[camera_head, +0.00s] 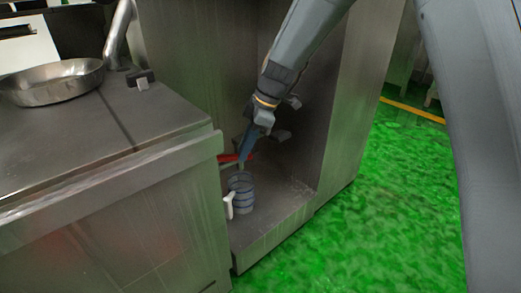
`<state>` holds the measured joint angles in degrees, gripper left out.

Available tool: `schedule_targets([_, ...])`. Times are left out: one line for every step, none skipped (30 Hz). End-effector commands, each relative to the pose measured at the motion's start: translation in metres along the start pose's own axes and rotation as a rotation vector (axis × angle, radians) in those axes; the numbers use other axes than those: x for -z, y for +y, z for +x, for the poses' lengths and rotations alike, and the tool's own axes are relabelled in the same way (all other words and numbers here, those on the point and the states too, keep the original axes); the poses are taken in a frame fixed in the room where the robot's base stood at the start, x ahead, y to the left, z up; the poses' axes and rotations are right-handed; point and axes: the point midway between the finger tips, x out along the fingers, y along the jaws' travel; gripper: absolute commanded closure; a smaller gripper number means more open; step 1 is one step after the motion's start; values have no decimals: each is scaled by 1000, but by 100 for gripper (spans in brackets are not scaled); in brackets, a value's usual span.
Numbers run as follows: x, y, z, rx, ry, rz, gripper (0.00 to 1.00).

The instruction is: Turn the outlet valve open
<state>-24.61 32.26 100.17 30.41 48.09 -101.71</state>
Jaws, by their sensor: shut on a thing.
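The outlet valve's red handle (230,158) shows low in the recess of the metal cabinet, pointing left from beneath my fingers. My gripper (244,152) reaches down from above into the recess, with its blue fingers at the right part of the red handle. It is shut on the handle; the fingers hide part of the contact. The valve's body is mostly hidden. A clear jug with dark bands and a white handle (241,192) stands upright on the recess floor, just below the valve.
A metal counter (150,125) with a raised edge lies at the left and bears a round steel pan (52,82). The cabinet's side wall (345,120) stands close to the right of my arm. The green floor (390,210) at the right is clear.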

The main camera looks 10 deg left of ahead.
Motion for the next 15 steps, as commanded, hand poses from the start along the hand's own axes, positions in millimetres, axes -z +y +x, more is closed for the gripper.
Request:
schedule_targets([3,1,2,6,0,-16,100])
schedule_targets([4,2,2,10,0,-24,100])
schedule_targets([6,2,2,14,1,-33,100])
schedule_targets([7,2,3,16,1,-39,100])
schedule_targets([8,2,3,19,1,-44,100])
schedule_targets([9,2,4,21,1,-49,100])
schedule_targets([9,3,4,22,1,-52,100])
schedule_targets([10,3,4,23,1,-54,100])
schedule_targets([10,3,4,23,2,-56,100])
schedule_targets([10,3,4,24,2,-57,100])
schedule_targets([10,3,4,24,2,-57,100])
schedule_targets([10,3,4,24,2,-58,100])
schedule_targets([10,3,4,24,2,-57,100])
schedule_targets([10,3,4,24,2,-57,100])
schedule_targets([10,3,4,24,3,-57,100])
